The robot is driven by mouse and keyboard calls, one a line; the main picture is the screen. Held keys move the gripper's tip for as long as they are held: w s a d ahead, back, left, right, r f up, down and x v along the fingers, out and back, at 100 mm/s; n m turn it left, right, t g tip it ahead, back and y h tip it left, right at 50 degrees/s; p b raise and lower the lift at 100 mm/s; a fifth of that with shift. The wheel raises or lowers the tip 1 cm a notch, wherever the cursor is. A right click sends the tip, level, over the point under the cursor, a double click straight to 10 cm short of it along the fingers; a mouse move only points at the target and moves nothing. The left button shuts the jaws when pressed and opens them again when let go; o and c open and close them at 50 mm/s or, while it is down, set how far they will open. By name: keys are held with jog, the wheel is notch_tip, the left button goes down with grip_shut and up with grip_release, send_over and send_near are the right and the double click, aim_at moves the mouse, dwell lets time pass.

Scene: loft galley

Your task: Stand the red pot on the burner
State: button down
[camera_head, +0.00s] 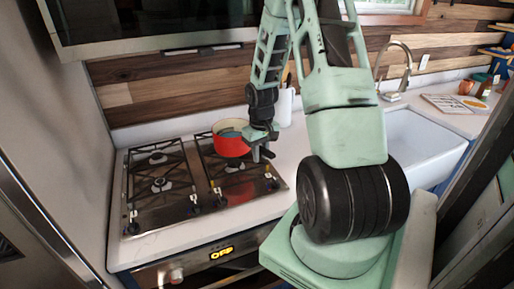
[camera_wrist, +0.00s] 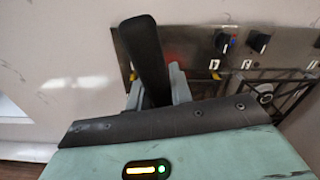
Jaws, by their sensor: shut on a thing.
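The red pot (camera_head: 229,146), with a blue-grey inside, is over the back part of the right-hand grate of the cooktop. It looks about upright. My gripper (camera_head: 262,148) is at its right side, shut on its black handle (camera_wrist: 146,58), which stands between the two fingers in the wrist view. The pot's body is hardly visible there. The burner (camera_head: 235,167) below the pot is partly hidden by it. I cannot tell whether the pot's base touches the grate or hangs just above it.
The left grate (camera_head: 160,160) is empty. Several knobs (camera_wrist: 258,42) line the cooktop's front edge. A paper-towel roll (camera_head: 284,106) stands behind my gripper. A white sink (camera_head: 425,145) and tap are to the right. A hood (camera_head: 150,25) hangs above.

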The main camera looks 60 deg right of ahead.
jog(key=shift+f+b, duration=2.55)
jog(key=shift+f, duration=0.65)
jog(key=c, duration=1.2)
grip_release()
jog(key=shift+o, duration=0.2)
notch_tip(320, 180, up, 17)
jog(key=b, duration=0.3)
jog(key=shift+r, duration=0.2)
